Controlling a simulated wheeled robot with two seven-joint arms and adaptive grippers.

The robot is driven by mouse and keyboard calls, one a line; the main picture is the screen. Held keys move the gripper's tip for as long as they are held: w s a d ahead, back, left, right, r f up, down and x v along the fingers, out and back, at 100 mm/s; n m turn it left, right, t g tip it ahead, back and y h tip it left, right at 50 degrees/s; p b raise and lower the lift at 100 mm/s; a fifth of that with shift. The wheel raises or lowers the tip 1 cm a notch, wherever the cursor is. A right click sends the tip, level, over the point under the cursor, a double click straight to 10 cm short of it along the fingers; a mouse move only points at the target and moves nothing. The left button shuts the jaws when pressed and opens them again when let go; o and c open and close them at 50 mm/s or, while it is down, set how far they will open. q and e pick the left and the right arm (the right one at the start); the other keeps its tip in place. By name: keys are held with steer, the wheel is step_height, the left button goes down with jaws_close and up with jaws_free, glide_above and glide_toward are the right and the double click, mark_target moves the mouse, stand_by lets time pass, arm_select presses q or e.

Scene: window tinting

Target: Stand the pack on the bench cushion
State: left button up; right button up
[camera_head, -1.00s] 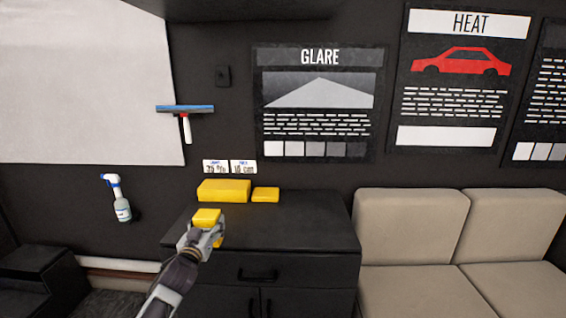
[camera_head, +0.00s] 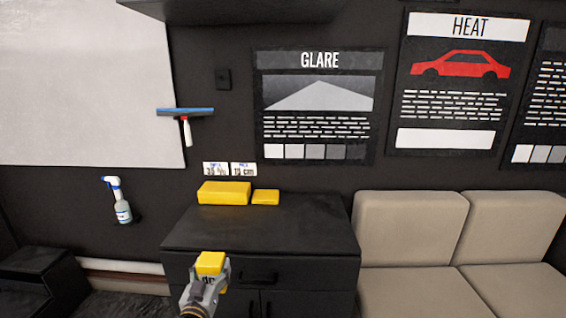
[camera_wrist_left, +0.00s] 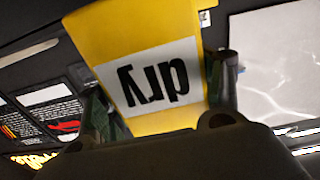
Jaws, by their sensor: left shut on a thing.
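My left gripper (camera_head: 208,280) is shut on a yellow pack (camera_head: 209,261) and holds it in the air in front of the dark cabinet. In the left wrist view the yellow pack (camera_wrist_left: 140,45) shows a white label with "dry" upside down, between the two fingers. The beige bench cushion (camera_head: 402,292) is at the right, with upright backrests behind it; it is clear. The held pack is well left of the cushion and apart from it. My right gripper is not in view.
The dark cabinet (camera_head: 290,232) stands left of the bench. A large yellow block (camera_head: 223,192) and a small yellow block (camera_head: 265,197) lie at its back edge. A spray bottle (camera_head: 119,203) and a squeegee (camera_head: 186,122) are on the wall.

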arm_select(q)
steer(key=s+f+y, duration=0.1)
steer(key=s+f, duration=0.2)
steer(key=s, duration=0.4)
steer(key=shift+s+a+f+p, duration=0.2)
steer(key=shift+s+p, duration=0.05)
steer(key=shift+p, duration=0.15)
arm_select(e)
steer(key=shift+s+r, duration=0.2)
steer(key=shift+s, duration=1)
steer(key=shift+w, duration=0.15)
